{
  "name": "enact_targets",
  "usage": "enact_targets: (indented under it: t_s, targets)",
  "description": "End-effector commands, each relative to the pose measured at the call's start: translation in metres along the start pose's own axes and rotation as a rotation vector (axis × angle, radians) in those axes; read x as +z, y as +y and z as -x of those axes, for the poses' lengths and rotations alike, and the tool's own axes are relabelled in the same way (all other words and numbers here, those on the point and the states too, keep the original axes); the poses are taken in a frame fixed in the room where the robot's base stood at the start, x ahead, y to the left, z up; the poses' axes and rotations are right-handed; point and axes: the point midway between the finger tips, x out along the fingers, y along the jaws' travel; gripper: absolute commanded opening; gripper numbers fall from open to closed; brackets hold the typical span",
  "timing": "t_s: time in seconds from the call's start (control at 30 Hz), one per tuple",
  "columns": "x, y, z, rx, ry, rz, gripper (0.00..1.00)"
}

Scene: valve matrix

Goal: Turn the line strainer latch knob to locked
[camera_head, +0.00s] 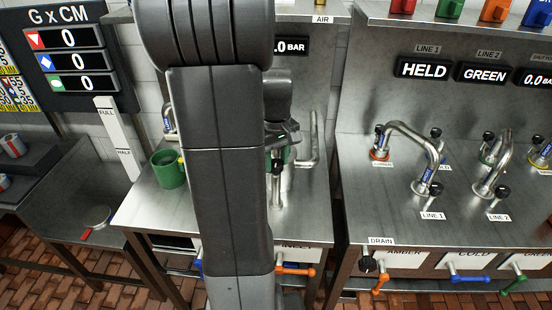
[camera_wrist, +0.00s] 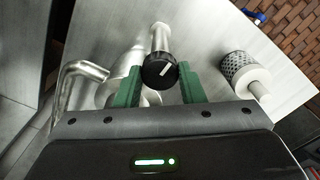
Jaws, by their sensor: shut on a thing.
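The latch knob (camera_wrist: 159,70) is a round black knob with a white pointer line, on the end of a bright metal stem. In the wrist view it sits between the two green fingers of my gripper (camera_wrist: 160,84), which is shut on it. The white line slants toward the upper right. Behind the knob is a rounded metal body, partly hidden by my gripper. In the head view my gripper (camera_head: 283,150) is over the middle steel bench, and my dark arm covers much of it, so the knob is hard to make out there.
A perforated metal cylinder (camera_wrist: 238,70) with a pale stub lies on the bench right of my gripper. A bent metal pipe (camera_wrist: 75,80) stands close at left. In the head view a green mug (camera_head: 168,170) stands left of my arm, and the right bench holds several pipes and knobs.

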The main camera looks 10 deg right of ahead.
Motion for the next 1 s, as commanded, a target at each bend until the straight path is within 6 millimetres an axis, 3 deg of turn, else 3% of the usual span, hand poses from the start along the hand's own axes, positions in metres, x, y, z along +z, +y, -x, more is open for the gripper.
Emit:
enact_targets:
  t_s: [0.27,1.0]
  targets:
    - [-0.0003,0.0003,0.0007,0.0,0.001,-0.159,0.13]
    - [-0.0003,0.0008,0.001,0.001,0.002,-0.854,0.13]
